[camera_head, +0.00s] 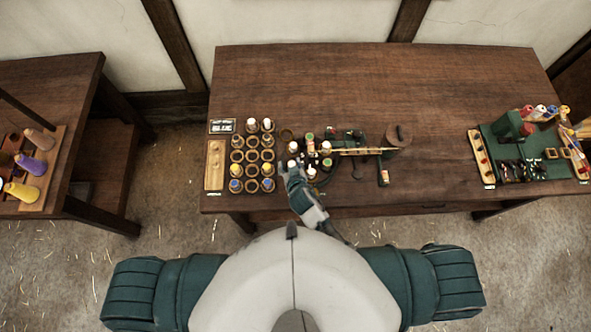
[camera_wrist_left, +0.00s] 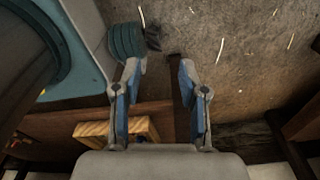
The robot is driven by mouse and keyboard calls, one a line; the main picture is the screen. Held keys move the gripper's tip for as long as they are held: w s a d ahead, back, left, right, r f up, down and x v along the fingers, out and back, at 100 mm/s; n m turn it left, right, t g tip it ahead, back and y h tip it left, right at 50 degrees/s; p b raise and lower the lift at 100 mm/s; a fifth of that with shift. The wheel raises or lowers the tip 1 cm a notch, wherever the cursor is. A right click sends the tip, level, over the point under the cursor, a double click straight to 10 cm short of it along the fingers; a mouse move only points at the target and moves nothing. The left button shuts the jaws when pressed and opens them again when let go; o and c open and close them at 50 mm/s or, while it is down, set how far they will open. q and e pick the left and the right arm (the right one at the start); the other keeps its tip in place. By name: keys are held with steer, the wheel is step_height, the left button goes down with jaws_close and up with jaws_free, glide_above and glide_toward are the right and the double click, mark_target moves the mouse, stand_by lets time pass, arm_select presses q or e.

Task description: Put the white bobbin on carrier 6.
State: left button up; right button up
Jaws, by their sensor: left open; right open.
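Several white-topped bobbins are in the head view. Two stand in the back of the bobbin rack (camera_head: 252,155), including one white bobbin (camera_head: 252,123). Another white bobbin (camera_head: 293,147) is upright just beyond my right gripper (camera_head: 289,167), and another white top (camera_head: 325,146) is on the small round machine with carriers (camera_head: 318,166). I cannot tell which is the task's bobbin, and no carrier number is readable. My right gripper is open beside the machine's left side; its fingertips are small and unclear. My left gripper (camera_wrist_left: 158,70) shows open and empty in the left wrist view.
A long wooden tray (camera_head: 214,165) lies left of the rack. A dark round stand (camera_head: 398,136) is right of the machine. A green tool tray (camera_head: 530,155) fills the table's right end. A side table holds coloured cones.

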steer(key=d+v, duration=0.1)
steer(key=v, duration=1)
steer(key=s+d+f+g+h, duration=0.1)
steer(key=s+d+g, duration=0.35)
steer(key=d, duration=0.45)
steer(key=s+d+f+g+h, duration=0.1)
steer(key=s+d+g, duration=0.2)
steer(key=s+d, duration=0.5)
step_height(320, 180, down, 29)
steer(key=d+g+b, duration=0.1)
steer(key=d+b, duration=0.2)
arm_select(q)
steer(key=f+b, duration=0.1)
steer(key=f, duration=0.1)
steer(key=d+f+b, duration=0.1)
steer(key=f+b, duration=0.1)
steer(key=f, duration=0.1)
steer(key=shift+s+d+f, duration=0.2)
steer(key=shift+d+f, duration=0.15)
steer(key=shift+d, duration=0.05)
arm_select(e)
steer(key=s+d+f+g, duration=0.1)
steer(key=s+d+f, duration=0.2)
steer(key=s+f, duration=1.5)
steer(key=shift+s+f, duration=0.15)
steer(key=shift+f, duration=0.6)
